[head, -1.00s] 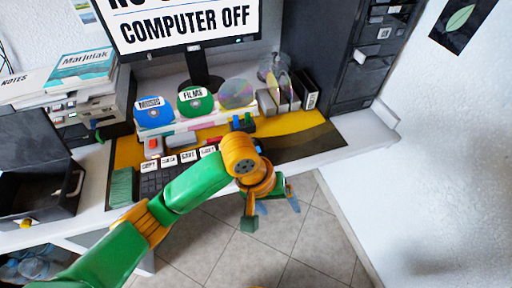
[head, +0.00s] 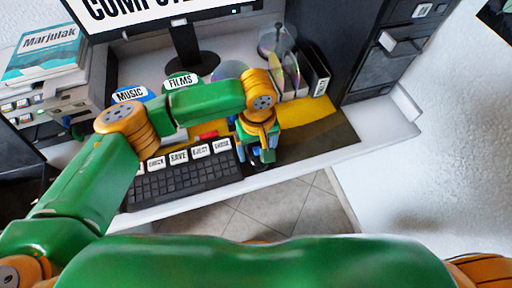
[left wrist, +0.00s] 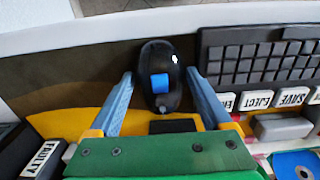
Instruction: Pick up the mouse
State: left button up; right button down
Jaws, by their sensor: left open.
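The mouse (left wrist: 158,95) is black with a blue patch and lies on the desk mat in the left wrist view. My left gripper (left wrist: 160,74) is open, with one blue finger on each side of the mouse. A gap shows between each finger and the mouse. In the head view my left gripper (head: 258,152) points down at the desk to the right of the keyboard and mostly hides the mouse. My right gripper is not in view.
The keyboard (head: 185,180) lies close beside the gripper. Labelled discs (head: 180,82) and disc sleeves (head: 290,80) stand behind. A dark computer tower (head: 380,60) stands at the right. The mat (head: 320,135) is clear right of the gripper.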

pick_arm(q)
jog(key=c, duration=1.1)
jog(key=shift+o, duration=0.2)
jog(key=shift+r, duration=0.15)
